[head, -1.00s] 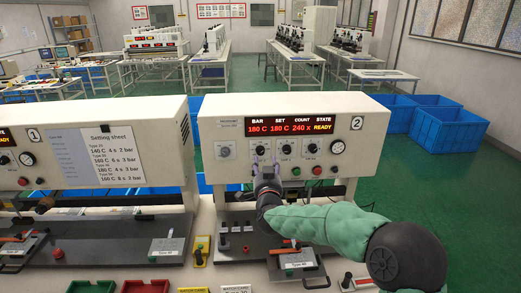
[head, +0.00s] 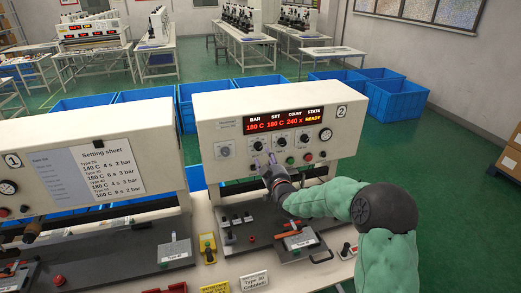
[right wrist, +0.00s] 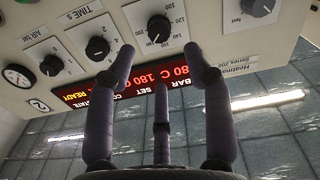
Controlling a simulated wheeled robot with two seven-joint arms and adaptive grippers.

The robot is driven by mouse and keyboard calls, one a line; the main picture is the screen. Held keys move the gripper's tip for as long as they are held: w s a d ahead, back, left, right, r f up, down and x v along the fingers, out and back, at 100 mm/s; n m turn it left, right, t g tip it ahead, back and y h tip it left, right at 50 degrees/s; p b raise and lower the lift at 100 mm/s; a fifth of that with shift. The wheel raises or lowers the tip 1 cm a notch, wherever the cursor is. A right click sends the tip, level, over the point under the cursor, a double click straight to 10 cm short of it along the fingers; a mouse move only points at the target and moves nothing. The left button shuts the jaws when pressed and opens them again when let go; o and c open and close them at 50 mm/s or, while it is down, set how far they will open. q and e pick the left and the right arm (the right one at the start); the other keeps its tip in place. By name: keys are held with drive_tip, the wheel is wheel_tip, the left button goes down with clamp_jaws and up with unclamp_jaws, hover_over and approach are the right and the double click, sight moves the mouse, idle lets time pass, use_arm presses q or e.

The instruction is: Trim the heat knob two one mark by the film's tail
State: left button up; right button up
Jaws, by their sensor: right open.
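Machine two (head: 340,150) has a cream panel with a row of black knobs and a red display reading 180 C, 180 C, 240 x and READY. The heat knob (head: 258,145), second from the left, also shows in the right wrist view (right wrist: 158,28), upside down, with a printed scale around it. My right gripper (head: 267,163) is open just below this knob; in the wrist view its fingertips (right wrist: 160,58) are spread toward the knob with nothing between them. I cannot make out the film's tail. My left gripper is out of view.
The time knob (right wrist: 97,47) and air knob (right wrist: 50,65) sit close beside the heat knob. Below the panel are switches, a fixture with an orange handle (head: 300,240) and a yellow box (head: 208,248). A setting sheet (head: 105,168) is on machine one. Blue crates (head: 395,99) stand behind.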

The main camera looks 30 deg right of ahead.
sight(259, 147)
drive_tip(key=shift+p+x, duration=0.4)
drive_tip(key=shift+x, duration=3.15)
drive_tip(key=shift+r, duration=0.1)
clamp_jaws()
